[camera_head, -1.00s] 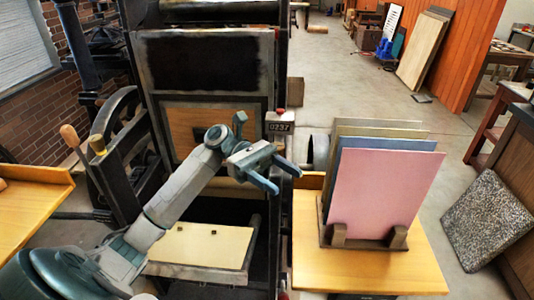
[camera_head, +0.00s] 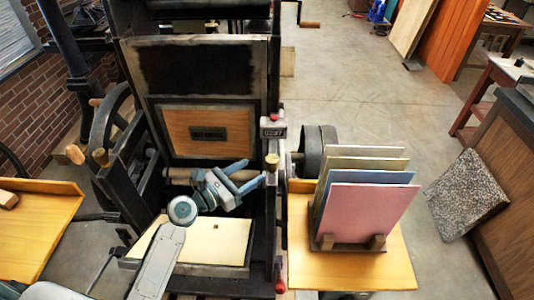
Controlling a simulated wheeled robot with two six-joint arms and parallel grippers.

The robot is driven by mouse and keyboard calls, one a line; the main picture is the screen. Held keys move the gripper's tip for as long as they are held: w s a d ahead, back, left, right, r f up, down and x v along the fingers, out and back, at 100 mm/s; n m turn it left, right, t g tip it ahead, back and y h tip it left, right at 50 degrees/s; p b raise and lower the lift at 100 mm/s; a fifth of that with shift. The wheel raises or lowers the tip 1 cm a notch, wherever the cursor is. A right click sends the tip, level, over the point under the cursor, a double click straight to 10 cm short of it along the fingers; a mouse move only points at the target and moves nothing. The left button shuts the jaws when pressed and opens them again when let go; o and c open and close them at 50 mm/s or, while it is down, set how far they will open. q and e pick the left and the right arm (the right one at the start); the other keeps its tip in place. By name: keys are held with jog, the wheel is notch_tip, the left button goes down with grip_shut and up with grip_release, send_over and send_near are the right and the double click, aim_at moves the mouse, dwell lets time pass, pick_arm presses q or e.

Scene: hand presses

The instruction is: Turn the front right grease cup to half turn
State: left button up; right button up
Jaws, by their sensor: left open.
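The front right grease cup is a small brass-coloured cap (camera_head: 272,160) on top of the right side of the press frame. A similar brass cap (camera_head: 99,155) stands on the left side of the frame. My left gripper (camera_head: 254,171) is open and empty, its two blue-grey fingers pointing right toward the right cup. The fingertips are just left of the cup and seem apart from it; their height against it is hard to judge. The cup's turn marking is too small to read. My right gripper is not in view.
The press platen (camera_head: 207,131) stands upright behind my gripper, above a cream-coloured bed (camera_head: 225,241). A counter box (camera_head: 272,130) stands behind the right cup. Right of the press, a wooden table (camera_head: 385,272) holds a rack of coloured boards (camera_head: 362,212). Open floor lies beyond.

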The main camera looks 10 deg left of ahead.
aim_at(267, 162)
pick_arm(q)
jog(key=p+x, duration=0.2)
jog(key=x, duration=0.6)
jog(key=shift+w+d+p, duration=0.25)
jog(key=shift+w+p, duration=0.05)
jog(key=c, duration=1)
